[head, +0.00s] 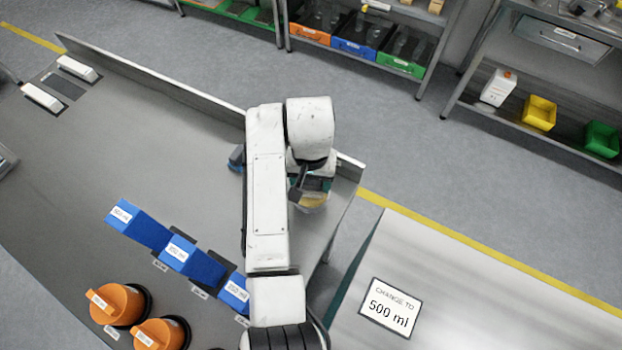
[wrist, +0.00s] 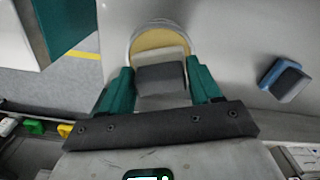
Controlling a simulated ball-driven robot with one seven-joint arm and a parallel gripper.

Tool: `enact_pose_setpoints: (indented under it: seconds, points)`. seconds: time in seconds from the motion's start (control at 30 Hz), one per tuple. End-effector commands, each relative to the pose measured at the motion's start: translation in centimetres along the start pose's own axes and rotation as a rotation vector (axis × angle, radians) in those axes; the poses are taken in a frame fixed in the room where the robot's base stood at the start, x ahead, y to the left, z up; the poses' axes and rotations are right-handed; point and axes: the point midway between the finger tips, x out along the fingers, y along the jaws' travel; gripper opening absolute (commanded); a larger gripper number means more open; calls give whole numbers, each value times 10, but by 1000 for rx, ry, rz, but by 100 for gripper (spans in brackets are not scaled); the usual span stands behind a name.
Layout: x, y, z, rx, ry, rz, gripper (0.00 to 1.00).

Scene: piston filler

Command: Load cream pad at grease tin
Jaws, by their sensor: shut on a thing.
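My gripper (wrist: 159,68) is shut on a block-shaped pad, taken as the cream pad (wrist: 160,79), with a dark grey face and pale ends, between its two green fingers. The grease tin (wrist: 143,40), round with a pale rim and yellowish contents, lies just beyond the fingertips in the wrist view. The pad overlaps the tin's near part there; I cannot tell whether it touches the grease. In the head view the tin (head: 314,202) is partly hidden beneath my gripper (head: 308,188), near the bench's right end.
A blue and grey pad (wrist: 284,81) lies right of the tin in the wrist view. Blue blocks (head: 178,254) and orange round parts (head: 117,303) stand on the bench. A raised edge (head: 150,83) runs along its far side. A sign (head: 391,306) reads "CHANGE TO 500 ml".

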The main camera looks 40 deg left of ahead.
Motion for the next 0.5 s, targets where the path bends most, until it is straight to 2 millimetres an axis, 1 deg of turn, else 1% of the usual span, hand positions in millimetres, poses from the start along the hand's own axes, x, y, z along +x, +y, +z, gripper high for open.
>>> enact_pose_setpoints:
  seconds: [0.5]
  points:
    - [5,0,0,0,0,0,39]
